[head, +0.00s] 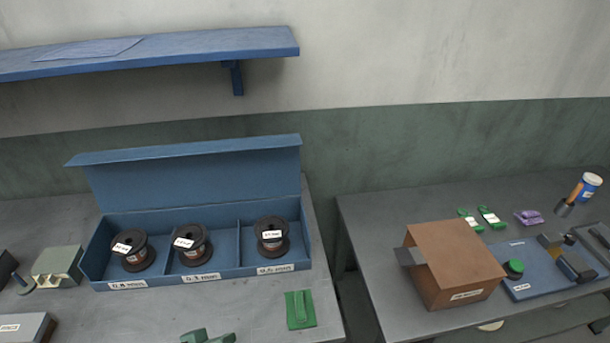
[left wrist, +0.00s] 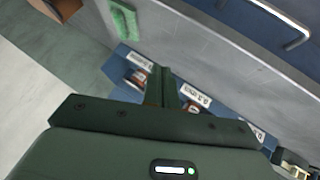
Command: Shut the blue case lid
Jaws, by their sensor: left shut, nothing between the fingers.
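The blue case (head: 230,270) stands on the left table with its lid (head: 200,178) raised upright at the back, its flange pointing forward. It has three compartments, each with a black spool: left (head: 134,250), middle (head: 192,244) and right (head: 271,235). My left gripper (head: 207,338) is at the bottom edge of the head view, in front of the case and apart from the lid. In the left wrist view its fingers (left wrist: 163,92) are together and empty, pointing toward the case's labelled front (left wrist: 195,95). The right gripper cannot be made out.
A blue shelf (head: 180,52) hangs on the wall above the lid. A green pad (head: 299,310) lies right of the gripper, and a grey-green box (head: 58,266) stands left of the case. A gap separates the right table (head: 375,225), which holds a brown box (head: 455,262).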

